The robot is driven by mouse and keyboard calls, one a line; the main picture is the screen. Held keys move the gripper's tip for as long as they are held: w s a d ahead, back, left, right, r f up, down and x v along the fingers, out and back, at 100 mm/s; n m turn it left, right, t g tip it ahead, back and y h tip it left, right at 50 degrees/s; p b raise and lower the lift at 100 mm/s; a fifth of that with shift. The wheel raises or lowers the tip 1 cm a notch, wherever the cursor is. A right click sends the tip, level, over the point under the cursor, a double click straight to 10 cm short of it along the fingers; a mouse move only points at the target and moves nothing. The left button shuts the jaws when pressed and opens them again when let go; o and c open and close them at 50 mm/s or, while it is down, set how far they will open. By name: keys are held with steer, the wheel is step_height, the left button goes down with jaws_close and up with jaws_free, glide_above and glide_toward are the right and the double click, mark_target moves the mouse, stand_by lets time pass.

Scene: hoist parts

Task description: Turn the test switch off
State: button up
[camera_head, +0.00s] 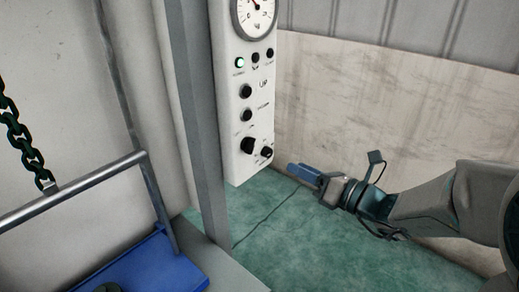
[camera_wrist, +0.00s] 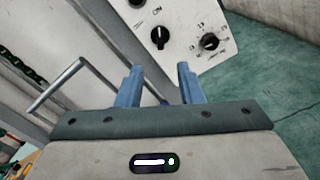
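The white control panel (camera_head: 232,130) hangs beside a grey post, with several black knobs and a lit green lamp (camera_head: 239,63). Near its bottom edge are a larger black rotary switch (camera_head: 248,145) and a smaller black knob (camera_head: 267,153). In the wrist view the rotary switch (camera_wrist: 160,37) and the smaller knob (camera_wrist: 209,41) sit beyond the fingers. The labels are too small to tell which is the test switch. My gripper (camera_head: 304,171) is to the lower right of the panel, apart from it. Its blue fingers (camera_wrist: 158,75) are spread and empty.
A round gauge (camera_head: 255,15) is at the panel's top. The grey post (camera_head: 198,120) stands left of the panel. A metal rail (camera_head: 80,188), a blue part (camera_head: 150,272) and a hanging chain (camera_head: 18,135) are at left. The green floor (camera_head: 330,245) is clear.

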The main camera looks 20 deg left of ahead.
mark_target(254, 146)
steer(key=p+x, duration=0.1)
steer(key=x, duration=1.2)
jaws_close()
